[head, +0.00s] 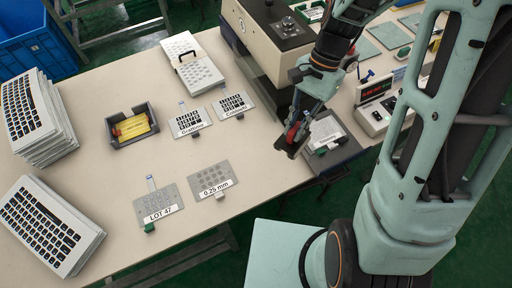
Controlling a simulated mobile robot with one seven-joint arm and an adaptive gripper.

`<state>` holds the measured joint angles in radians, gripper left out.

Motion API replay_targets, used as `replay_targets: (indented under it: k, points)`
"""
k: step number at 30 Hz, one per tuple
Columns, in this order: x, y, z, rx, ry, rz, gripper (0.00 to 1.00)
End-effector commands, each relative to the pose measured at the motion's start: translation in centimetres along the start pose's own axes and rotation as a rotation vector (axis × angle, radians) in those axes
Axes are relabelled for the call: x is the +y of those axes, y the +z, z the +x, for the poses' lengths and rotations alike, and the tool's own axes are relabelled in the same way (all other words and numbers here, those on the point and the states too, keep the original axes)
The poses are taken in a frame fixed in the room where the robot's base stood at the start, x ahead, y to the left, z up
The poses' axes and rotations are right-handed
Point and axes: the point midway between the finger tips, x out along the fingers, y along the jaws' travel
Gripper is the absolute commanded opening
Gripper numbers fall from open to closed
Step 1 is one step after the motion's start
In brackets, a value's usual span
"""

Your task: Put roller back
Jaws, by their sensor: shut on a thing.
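My gripper (299,126) hangs over the right part of the table, pointing down. It is shut on the roller (289,146), which shows as a dark piece with some red close to the fingertips. The roller is small in the view, and the fingers partly hide it. It is just left of a grey plate with a labelled film (327,131) on a dark stand. I cannot tell whether the roller touches anything below it.
Labelled keypad films, including LOT 47 (158,206) and 0.25 mm (210,181), lie on the table (95,103). A grey tray with yellow contents (132,126), keyboard stacks (50,227) and a white case (192,62) stand around them. A boxy machine (270,32) stands behind my gripper.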

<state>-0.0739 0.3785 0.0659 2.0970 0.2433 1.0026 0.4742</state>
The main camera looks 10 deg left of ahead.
Motion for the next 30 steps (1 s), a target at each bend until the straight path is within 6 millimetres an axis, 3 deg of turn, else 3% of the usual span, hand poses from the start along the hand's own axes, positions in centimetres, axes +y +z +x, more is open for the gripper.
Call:
replay_targets:
  k: [1, 6, 10, 15, 20, 30]
  points:
    - [0.1, 1.8, 0.4, 0.000, -0.023, 0.055, 0.00]
    - [0.5, 6.1, 2.2, 0.000, -0.095, 0.233, 0.00]
    - [1.1, 8.2, 3.2, -0.001, -0.136, 0.330, 0.00]
    - [1.5, 9.5, 4.0, 0.000, -0.165, 0.396, 0.00]
    - [-0.1, 8.4, 4.9, -0.002, -0.169, 0.407, 0.00]
    - [-6.8, 2.9, 7.4, -0.003, -0.168, 0.406, 0.00]
